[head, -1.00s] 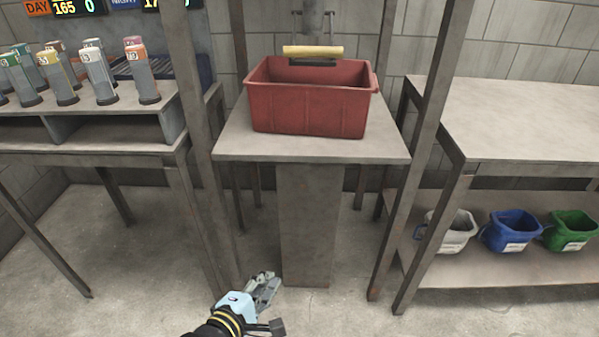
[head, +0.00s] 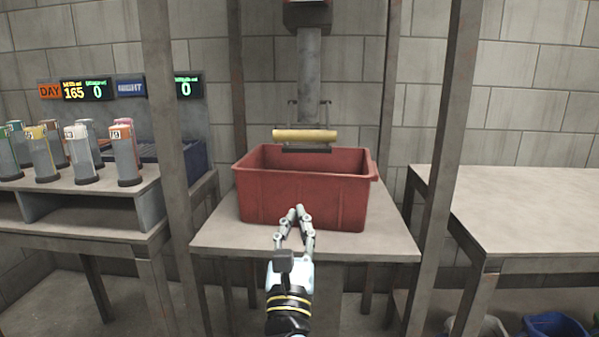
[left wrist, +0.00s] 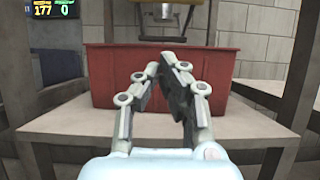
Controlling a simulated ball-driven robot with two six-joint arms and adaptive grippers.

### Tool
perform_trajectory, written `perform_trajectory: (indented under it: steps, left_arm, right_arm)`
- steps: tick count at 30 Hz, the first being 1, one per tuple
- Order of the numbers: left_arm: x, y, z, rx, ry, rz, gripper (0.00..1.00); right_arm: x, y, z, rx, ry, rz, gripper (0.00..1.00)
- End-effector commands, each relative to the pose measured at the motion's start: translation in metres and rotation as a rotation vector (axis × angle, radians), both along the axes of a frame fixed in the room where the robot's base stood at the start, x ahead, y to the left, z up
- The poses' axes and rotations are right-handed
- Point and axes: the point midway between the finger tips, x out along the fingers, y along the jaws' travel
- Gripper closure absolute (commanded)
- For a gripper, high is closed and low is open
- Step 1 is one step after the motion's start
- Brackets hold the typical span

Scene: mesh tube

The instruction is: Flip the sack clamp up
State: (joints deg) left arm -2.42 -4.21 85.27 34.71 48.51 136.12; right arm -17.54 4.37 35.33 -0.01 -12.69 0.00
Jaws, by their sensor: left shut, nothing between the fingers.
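The clamp shows as a wooden bar (head: 304,135) across a dark metal frame, at the lower end of a grey tube (head: 309,75). It hangs above the back of a red crate (head: 300,200). In the left wrist view part of the bar (left wrist: 218,48) shows above the crate (left wrist: 108,75). My left gripper (head: 298,210) is shut and empty, in front of the crate's front wall and below the bar. It also shows large in the left wrist view (left wrist: 163,70). My right gripper is in neither view.
The crate stands on a grey table (head: 380,246) between upright posts (head: 447,150). A shelf with several labelled cylinders (head: 80,150) is at the left. A bare table (head: 540,225) is at the right, with bins (head: 553,328) below.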

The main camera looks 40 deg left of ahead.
Motion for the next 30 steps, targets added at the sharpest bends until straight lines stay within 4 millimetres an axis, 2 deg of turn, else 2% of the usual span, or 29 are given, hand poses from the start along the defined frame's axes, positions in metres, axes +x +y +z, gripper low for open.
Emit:
perform_trajectory:
  steps: [5,17,22,30]
  left_arm:
    - [0.014,0.008,0.011,0.003,-0.004,-0.001,1.00]
    - [0.077,0.047,0.048,0.003,-0.001,0.000,1.00]
    - [0.082,0.050,0.074,0.001,-0.001,-0.001,1.00]
    - [0.086,0.053,0.083,0.001,0.001,0.000,1.00]
  right_arm:
    - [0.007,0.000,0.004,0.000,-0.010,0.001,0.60]
    - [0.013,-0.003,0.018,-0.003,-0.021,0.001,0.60]
    - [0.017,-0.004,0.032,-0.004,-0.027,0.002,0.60]
    - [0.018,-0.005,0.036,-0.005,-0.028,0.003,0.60]
